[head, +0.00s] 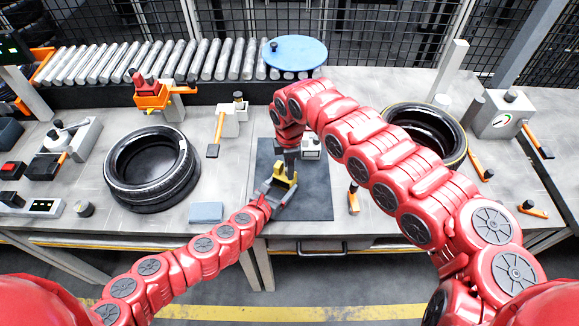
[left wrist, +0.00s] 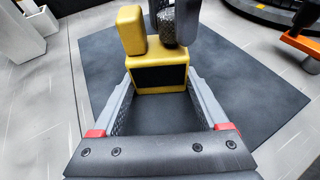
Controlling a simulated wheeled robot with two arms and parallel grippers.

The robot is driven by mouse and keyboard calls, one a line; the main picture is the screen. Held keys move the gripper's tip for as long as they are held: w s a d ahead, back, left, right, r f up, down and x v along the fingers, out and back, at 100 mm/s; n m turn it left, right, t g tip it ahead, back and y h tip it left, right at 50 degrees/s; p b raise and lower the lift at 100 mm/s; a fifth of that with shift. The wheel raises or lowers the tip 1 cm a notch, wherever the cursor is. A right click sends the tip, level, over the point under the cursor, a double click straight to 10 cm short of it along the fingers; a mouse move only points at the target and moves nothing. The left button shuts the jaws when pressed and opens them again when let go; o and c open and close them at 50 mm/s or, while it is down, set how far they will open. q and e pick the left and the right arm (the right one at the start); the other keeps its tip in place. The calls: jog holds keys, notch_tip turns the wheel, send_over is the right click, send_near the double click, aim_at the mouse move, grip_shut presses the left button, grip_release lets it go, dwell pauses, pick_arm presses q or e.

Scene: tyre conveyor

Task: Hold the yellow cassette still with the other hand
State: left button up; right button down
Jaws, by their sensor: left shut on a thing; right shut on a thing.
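The yellow cassette (head: 284,172) is over the dark mat (head: 313,199) on the workbench. In the left wrist view the cassette (left wrist: 160,73) has a black front panel and a raised yellow block at its upper left. My left gripper (head: 279,183) is shut on its near part, with a finger on each side. My right gripper (head: 291,155) comes down from above at the far side of the cassette. Its grey fingers show beside the raised block in the left wrist view (left wrist: 176,22). Its exact contact is partly hidden, but it appears shut on the cassette.
One tyre (head: 151,167) lies left of the mat and another (head: 425,130) lies to the right, partly behind my right arm. A small white box (head: 311,148) is close beside my right gripper. An orange-handled tool (head: 353,198) stands right of the mat. A roller conveyor (head: 160,60) runs behind.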

jog(key=shift+n, duration=0.6)
jog(key=c, duration=0.6)
grip_release()
jog(key=shift+c, duration=0.2)
